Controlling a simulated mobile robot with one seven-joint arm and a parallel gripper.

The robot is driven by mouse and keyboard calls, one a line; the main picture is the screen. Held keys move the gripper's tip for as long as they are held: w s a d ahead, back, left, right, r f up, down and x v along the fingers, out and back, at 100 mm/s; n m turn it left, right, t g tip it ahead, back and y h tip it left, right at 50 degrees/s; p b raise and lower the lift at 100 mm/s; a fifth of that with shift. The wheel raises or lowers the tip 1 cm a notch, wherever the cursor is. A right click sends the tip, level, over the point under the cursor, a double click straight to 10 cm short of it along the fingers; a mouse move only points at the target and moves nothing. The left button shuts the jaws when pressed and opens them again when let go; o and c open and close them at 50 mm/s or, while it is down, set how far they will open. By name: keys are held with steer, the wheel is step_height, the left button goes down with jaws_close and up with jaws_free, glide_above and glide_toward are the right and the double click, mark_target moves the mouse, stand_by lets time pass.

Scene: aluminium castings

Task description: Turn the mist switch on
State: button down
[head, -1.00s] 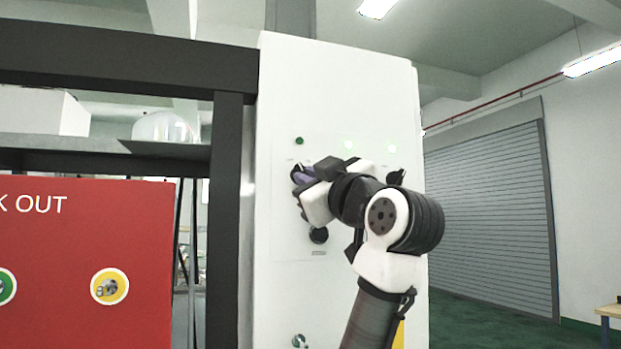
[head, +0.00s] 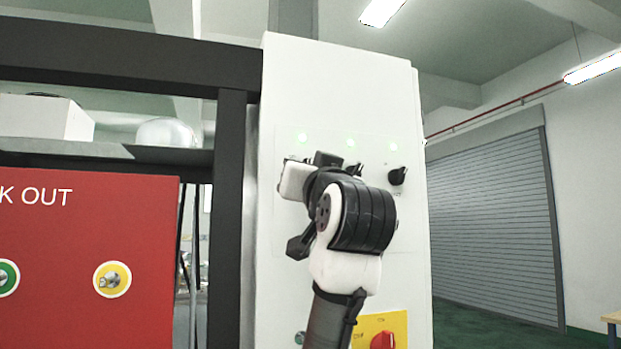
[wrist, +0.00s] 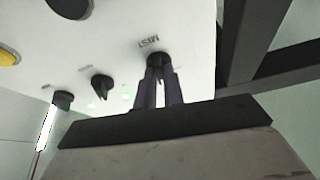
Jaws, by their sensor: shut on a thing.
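The mist switch (wrist: 158,60) is a black rotary knob on the white control panel (head: 330,85), below its upside-down MIST label (wrist: 149,41) in the wrist view. My gripper (wrist: 159,80) has its two dark fingers closed on the knob from both sides. In the head view my gripper (head: 297,178) is against the panel and hides most of this switch. The green lamp above it (head: 302,137) is lit.
Two more black knobs, one in the middle (head: 355,170) and one at the right (head: 398,175), sit on the same panel with lit lamps above them. A red switch on a yellow plate (head: 383,341) is lower down. A red lockout board (head: 85,240) stands left.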

steer(key=shift+a+r+m+h, duration=0.15)
steer(key=shift+m+h, duration=0.55)
steer(key=shift+m, duration=0.7)
steer(key=shift+a+m+h, duration=0.1)
steer(key=shift+m+h, duration=0.6)
steer(key=shift+m, duration=1)
steer(key=c, duration=1.5)
jaws_free()
steer(key=b+v, duration=0.6)
steer(key=v, duration=0.7)
steer(key=shift+s+f, duration=0.2)
steer(key=shift+s, duration=0.2)
